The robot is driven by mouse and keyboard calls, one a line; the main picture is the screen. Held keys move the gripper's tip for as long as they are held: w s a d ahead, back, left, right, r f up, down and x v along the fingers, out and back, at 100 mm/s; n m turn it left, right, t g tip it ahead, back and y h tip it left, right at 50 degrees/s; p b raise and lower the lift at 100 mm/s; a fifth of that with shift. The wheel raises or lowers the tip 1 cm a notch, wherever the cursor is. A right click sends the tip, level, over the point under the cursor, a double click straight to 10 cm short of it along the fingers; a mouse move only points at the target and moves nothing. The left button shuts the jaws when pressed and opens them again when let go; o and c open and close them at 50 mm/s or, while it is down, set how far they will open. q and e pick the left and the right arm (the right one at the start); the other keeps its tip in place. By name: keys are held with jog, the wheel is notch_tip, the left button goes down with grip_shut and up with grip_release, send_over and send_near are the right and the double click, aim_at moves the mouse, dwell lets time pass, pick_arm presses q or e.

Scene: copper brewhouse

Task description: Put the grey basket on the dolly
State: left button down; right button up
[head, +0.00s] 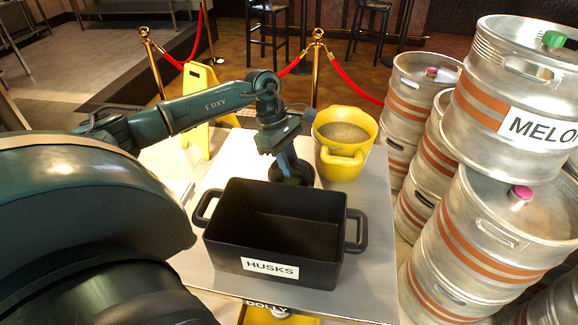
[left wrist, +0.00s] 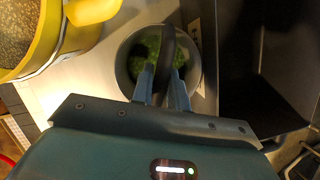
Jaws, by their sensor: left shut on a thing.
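The grey basket (head: 307,173) is round and stands behind the black HUSKS box in the head view, which hides its lower part. In the left wrist view the basket (left wrist: 124,62) shows from above with green stuff inside and a handle across its top. My left gripper (left wrist: 165,88) is shut on that handle; in the head view the gripper (head: 284,152) points down over the basket. I cannot tell whether the basket touches the table. The yellow dolly (head: 262,319) shows partly at the bottom edge, below the table's near edge, with a DOLLY label. My right gripper is not in view.
The black box (head: 268,235) marked HUSKS sits on the pale table (head: 372,245), close to the basket. A yellow bucket of grain (head: 343,165) stands behind right. Stacked steel kegs (head: 480,225) crowd the right side. A yellow floor sign (head: 200,95) and rope posts (head: 317,65) stand beyond.

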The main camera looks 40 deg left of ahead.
pick_arm(q)
jog(key=shift+f, duration=0.65)
jog(key=shift+f, duration=0.2)
jog(key=c, duration=1.4)
grip_release()
jog(key=shift+o, duration=0.2)
jog(key=shift+r, duration=0.15)
jog(key=v, duration=1.2)
jog(key=shift+b, duration=0.45)
